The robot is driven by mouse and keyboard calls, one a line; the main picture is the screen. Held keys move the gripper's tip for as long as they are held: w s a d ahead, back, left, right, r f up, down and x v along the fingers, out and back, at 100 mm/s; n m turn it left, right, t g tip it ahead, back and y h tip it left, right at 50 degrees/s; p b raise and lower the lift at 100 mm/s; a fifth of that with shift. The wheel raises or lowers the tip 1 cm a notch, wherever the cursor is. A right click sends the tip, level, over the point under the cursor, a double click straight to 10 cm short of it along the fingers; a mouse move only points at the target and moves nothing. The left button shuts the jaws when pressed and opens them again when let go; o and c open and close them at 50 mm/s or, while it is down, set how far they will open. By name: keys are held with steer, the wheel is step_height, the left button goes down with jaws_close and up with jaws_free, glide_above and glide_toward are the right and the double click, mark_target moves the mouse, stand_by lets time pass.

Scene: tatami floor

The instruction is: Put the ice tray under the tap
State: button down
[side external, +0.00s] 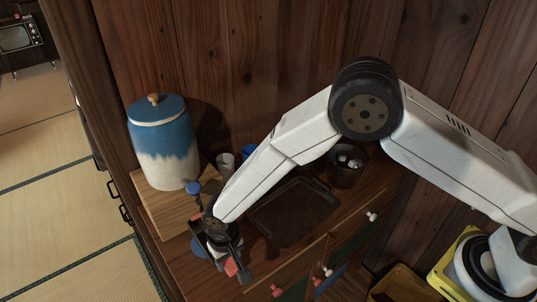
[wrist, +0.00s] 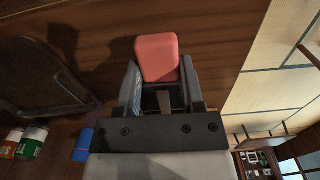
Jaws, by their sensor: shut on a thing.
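My gripper (side external: 233,256) is low at the front left of the wooden cabinet top. It is shut on a salmon-red, rounded block-like thing (wrist: 158,57), which sits between the fingertips in the wrist view; the thing also shows as a small red patch in the side view (side external: 231,267). I cannot tell for sure that it is the ice tray. A blue and white lidded jar (side external: 163,145) stands on a wooden stand (side external: 155,208) behind the gripper. A blue knob (side external: 193,187), possibly its tap, shows at the jar's lower front.
A dark flat tray (side external: 293,212) lies right of my gripper. Behind it are a grey cup (side external: 225,162), a blue cup (side external: 249,152) and a dark bowl (side external: 346,165) with white pieces. Small jars (wrist: 30,142) show in the wrist view. The cabinet's front edge is close to my gripper.

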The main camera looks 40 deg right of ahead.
steer(key=shift+f, duration=1.65)
steer(key=shift+s+f, duration=0.1)
steer(key=shift+f, duration=0.05)
steer(key=shift+c, duration=1)
jaws_free()
steer(key=shift+r, duration=6.15)
steer(key=shift+d, duration=0.1)
